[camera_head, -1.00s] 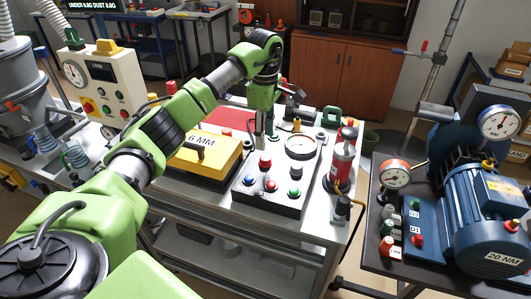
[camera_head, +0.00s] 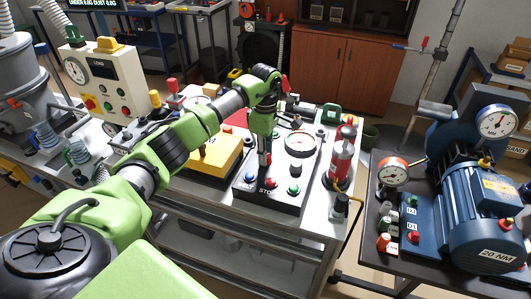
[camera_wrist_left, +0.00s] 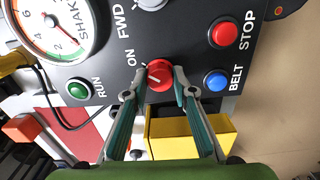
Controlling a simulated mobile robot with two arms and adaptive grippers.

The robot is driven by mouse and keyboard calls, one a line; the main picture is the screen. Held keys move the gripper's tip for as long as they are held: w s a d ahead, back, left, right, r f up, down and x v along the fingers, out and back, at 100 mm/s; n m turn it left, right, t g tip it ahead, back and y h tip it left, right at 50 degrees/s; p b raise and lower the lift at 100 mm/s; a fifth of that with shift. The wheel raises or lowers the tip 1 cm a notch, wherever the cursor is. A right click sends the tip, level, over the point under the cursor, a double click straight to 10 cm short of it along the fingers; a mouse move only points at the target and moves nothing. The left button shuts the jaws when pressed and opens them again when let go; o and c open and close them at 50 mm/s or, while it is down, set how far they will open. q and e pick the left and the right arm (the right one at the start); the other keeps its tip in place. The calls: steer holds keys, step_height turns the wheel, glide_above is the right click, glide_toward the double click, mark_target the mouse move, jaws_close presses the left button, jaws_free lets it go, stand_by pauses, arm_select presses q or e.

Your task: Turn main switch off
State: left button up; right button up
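The main switch appears to be the red rotary knob (camera_wrist_left: 159,75) with a white pointer line, beside the word ON on a dark control panel (camera_wrist_left: 190,45) in the wrist view. My left gripper (camera_wrist_left: 160,84) has its two fingertips apart, one on each side of this knob. Whether the fingertips touch it is not clear. In the head view my left gripper (camera_head: 265,160) points down over the panel (camera_head: 278,202) and hides the knob. My right gripper is not in view.
Close by on the panel are a red STOP button (camera_wrist_left: 223,34), a blue BELT button (camera_wrist_left: 216,80), a green RUN button (camera_wrist_left: 78,90) and a gauge (camera_head: 301,144). A yellow box (camera_head: 215,155) stands left of the panel, a red cylinder (camera_head: 342,160) right.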

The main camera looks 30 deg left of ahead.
arm_select(q)
steer(key=shift+n, duration=0.3)
steer(key=shift+n+b, duration=0.3)
steer(key=shift+n, duration=0.7)
steer(key=n, duration=0.8)
steer(key=shift+r+n, duration=0.1)
steer(key=shift+n, duration=1.5)
steer(key=o, duration=1.1)
